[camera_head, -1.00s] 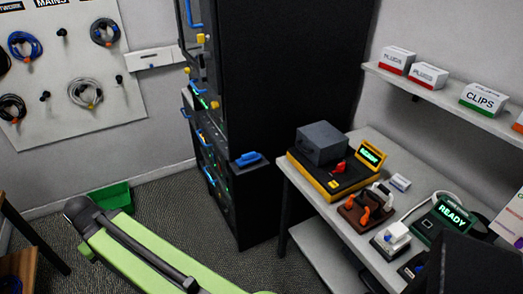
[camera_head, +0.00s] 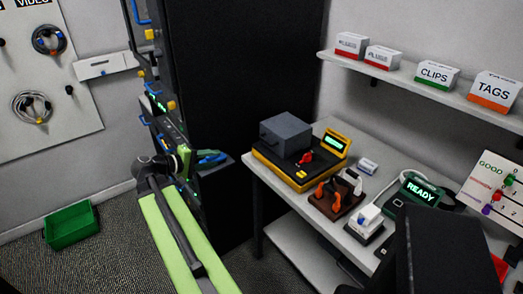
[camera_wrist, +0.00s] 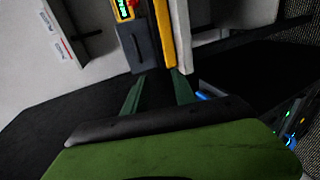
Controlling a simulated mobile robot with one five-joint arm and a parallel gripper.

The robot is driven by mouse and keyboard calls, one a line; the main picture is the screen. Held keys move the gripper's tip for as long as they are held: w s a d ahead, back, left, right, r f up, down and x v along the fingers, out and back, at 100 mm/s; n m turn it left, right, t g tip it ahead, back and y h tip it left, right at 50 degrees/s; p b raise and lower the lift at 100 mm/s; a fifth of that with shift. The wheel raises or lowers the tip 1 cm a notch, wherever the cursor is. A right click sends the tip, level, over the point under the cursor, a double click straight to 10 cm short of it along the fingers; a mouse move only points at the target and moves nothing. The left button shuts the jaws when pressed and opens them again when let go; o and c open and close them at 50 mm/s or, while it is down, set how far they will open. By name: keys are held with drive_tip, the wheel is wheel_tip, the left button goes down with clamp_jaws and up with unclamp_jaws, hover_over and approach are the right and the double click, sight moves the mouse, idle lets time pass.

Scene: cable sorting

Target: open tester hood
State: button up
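The tester is a black and yellow unit (camera_head: 296,170) on the bench, with a grey box-shaped hood (camera_head: 286,136) that looks closed. It has a red part on its top and a small green-lit display. In the wrist view the grey hood (camera_wrist: 138,45) and a yellow edge (camera_wrist: 163,30) appear ahead of my fingers. My gripper (camera_wrist: 158,90) shows two green fingers spread apart with nothing between them. In the head view my green arm ends by the rack, left of the tester and apart from it.
A brown stand with orange handles (camera_head: 335,197) and a READY unit (camera_head: 418,192) sit right of the tester. A shelf (camera_head: 420,88) with boxes hangs above.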

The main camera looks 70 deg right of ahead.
drive_tip(key=s+d+b, duration=0.2)
drive_tip(key=s+d, duration=0.4)
drive_tip(key=d, duration=0.2)
drive_tip(key=s+d+f+g+h+b, duration=0.1)
drive_tip(key=s+d, duration=0.5)
drive_tip(key=d, duration=0.3)
drive_tip(key=shift+s+b, duration=0.15)
drive_tip(key=shift+b, duration=0.2)
drive_tip(key=shift+d+f, duration=0.1)
drive_tip(key=shift+g, duration=0.3)
clamp_jaws()
